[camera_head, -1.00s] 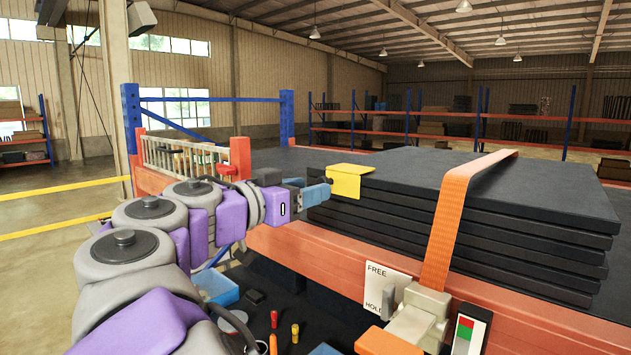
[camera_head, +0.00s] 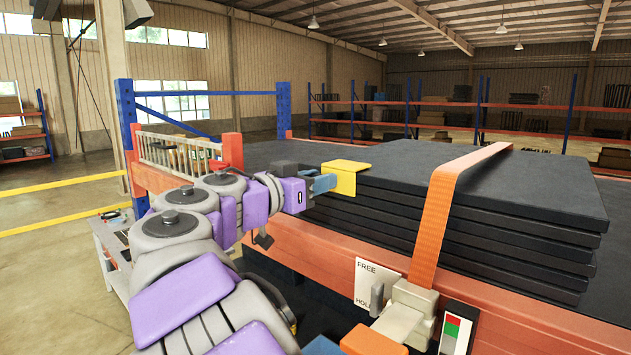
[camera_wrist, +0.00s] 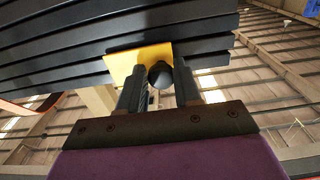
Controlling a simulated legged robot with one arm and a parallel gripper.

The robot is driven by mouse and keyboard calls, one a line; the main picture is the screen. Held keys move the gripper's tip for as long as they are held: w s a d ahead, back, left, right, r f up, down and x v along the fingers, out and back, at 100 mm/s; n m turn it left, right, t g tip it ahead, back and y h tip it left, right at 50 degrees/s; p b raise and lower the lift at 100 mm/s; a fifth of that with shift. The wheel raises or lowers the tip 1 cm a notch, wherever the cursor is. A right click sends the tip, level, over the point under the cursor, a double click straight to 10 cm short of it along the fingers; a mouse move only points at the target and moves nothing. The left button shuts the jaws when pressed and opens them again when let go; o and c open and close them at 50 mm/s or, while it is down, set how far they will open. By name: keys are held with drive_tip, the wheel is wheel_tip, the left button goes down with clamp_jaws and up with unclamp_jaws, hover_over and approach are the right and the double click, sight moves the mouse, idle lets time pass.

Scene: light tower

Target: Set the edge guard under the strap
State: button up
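The edge guard is a yellow angled plate (camera_head: 345,177) at the near top edge of the black panel stack (camera_head: 480,185), toward its left end. It is left of the strap and apart from it. The strap (camera_head: 437,215) is a flat orange band running over the stack and down its near side to a pale buckle (camera_head: 410,312). My gripper (camera_head: 322,184) is at the guard's left side. In the wrist view, the guard (camera_wrist: 122,64) is at my fingertips (camera_wrist: 158,82), with a dark round piece between the fingers; they look closed on it. Whether the guard touches the stack is unclear.
An orange beam (camera_head: 330,255) runs below the stack. A "FREE/HOLD" card (camera_head: 369,283) and a red-green indicator (camera_head: 457,328) are near the buckle. A blue post (camera_head: 127,135) and pale railing (camera_head: 175,155) stand left. The stack edge between guard and strap is clear.

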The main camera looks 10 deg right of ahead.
drive_tip(key=shift+w+a+f, duration=0.1)
drive_tip(key=shift+w+a, duration=0.05)
drive_tip(key=shift+a, duration=0.9)
drive_tip(key=shift+c, duration=1.4)
drive_tip(key=shift+a, duration=0.3)
drive_tip(key=shift+c, duration=0.8)
clamp_jaws()
drive_tip(key=shift+d, duration=0.1)
drive_tip(key=shift+s+b, duration=0.25)
drive_tip(key=shift+b, duration=0.05)
